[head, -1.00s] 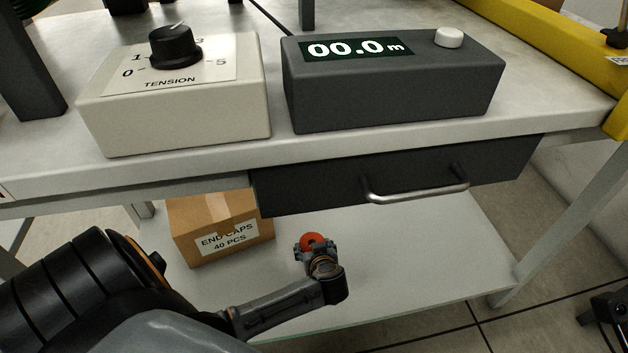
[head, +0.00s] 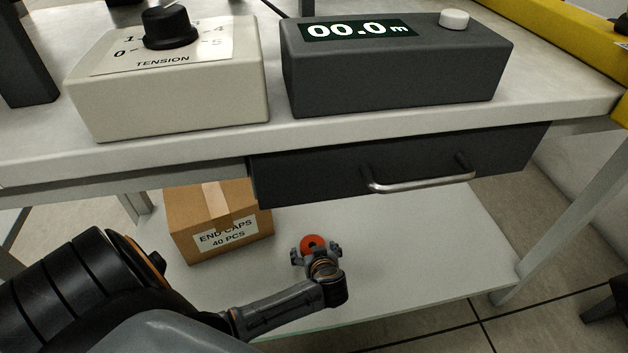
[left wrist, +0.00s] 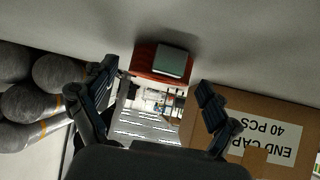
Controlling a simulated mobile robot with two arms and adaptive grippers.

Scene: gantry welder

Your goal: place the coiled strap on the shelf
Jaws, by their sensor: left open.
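The coiled strap (head: 312,242) is an orange-red disc with a dark centre, on the lower shelf (head: 440,250) under the table. In the left wrist view the strap (left wrist: 150,72) shows edge-on against the shelf surface, with a grey-green block on it. My left gripper (head: 316,252) is open, its fingers spread on either side just in front of the strap. In the left wrist view the open fingers (left wrist: 157,93) show a clear gap from the strap. My right gripper is not in view.
A cardboard box (head: 215,222) labelled END CAPS stands on the shelf left of the strap. Above are a dark drawer (head: 320,180) with a metal handle, a tension box (head: 170,95) and a meter (head: 390,80). The shelf right of the strap is clear.

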